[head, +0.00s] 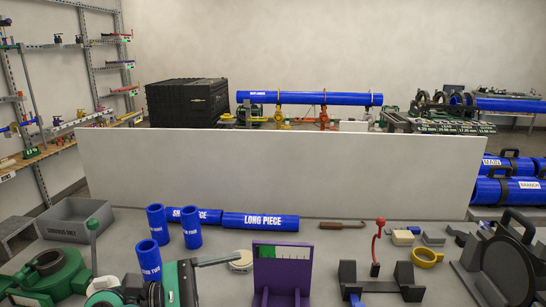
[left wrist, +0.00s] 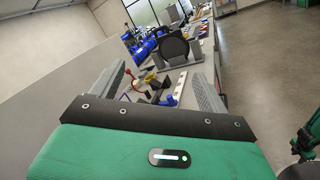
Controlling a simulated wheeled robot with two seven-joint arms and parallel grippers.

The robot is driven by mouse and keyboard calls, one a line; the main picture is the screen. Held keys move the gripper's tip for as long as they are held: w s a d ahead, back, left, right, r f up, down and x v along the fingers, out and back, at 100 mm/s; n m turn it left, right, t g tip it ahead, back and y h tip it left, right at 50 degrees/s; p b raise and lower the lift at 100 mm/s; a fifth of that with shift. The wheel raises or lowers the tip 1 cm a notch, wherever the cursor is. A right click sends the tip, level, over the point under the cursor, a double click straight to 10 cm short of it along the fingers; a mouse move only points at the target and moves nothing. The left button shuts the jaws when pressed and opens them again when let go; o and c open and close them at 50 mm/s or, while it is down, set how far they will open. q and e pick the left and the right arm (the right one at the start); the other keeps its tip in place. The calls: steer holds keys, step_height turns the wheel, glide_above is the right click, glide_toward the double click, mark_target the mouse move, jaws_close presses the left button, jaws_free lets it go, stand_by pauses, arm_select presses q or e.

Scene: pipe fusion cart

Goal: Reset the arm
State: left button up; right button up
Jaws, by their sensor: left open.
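My left gripper (head: 232,257) comes in low at the left of the head view, its green housing at the bottom edge and a grey finger pointing right over the bench. In the left wrist view its two grey fingers (left wrist: 157,62) stand wide apart with nothing held between them. Beyond them are a black disc-shaped fixture (left wrist: 174,46) and a red-handled lever (left wrist: 128,75), both at a distance. My right gripper does not show in the head view.
Blue tubes (head: 260,221) stand and lie on the bench near my left gripper. A purple stand (head: 281,272) is just right of it. A green lever tool (head: 62,270) is at left. A white panel (head: 280,170) closes the back.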

arm_select(q)
steer(key=w+a+r+n+t+y, duration=0.1)
steer(key=w+a+n+t+y, duration=0.2)
steer(key=n+t, duration=0.75)
steer(key=w+a+n+t+y, duration=0.1)
steer(key=a+n+t+y, duration=0.4)
steer(key=n, duration=1.1)
steer(key=s+a+f+n+g+y, duration=0.2)
steer(key=a+f+n+y, duration=0.35)
steer(key=f+n, duration=0.45)
steer(key=s+a+f+n+g+y, duration=0.15)
steer(key=a+f+n+y, duration=0.25)
steer(key=f+n+y, duration=0.45)
steer(key=s+d+f+n+g+h, duration=0.2)
steer(key=s+f+n+g+h, duration=0.2)
steer(key=s+f+n+g, duration=1.05)
steer(key=s+f+m, duration=0.2)
steer(key=s+f, duration=0.1)
steer(key=f, duration=1.3)
steer(key=s+f+m, duration=0.1)
steer(key=s+f, duration=0.2)
steer(key=f, duration=1.4)
steer(key=s+a+f, duration=0.3)
steer(key=s+f, duration=1.5)
steer(key=f, duration=0.1)
steer(key=shift+s+a+f+g+y, duration=0.2)
steer(key=shift+s+f+g+y, duration=0.1)
steer(key=shift+s+g, duration=0.05)
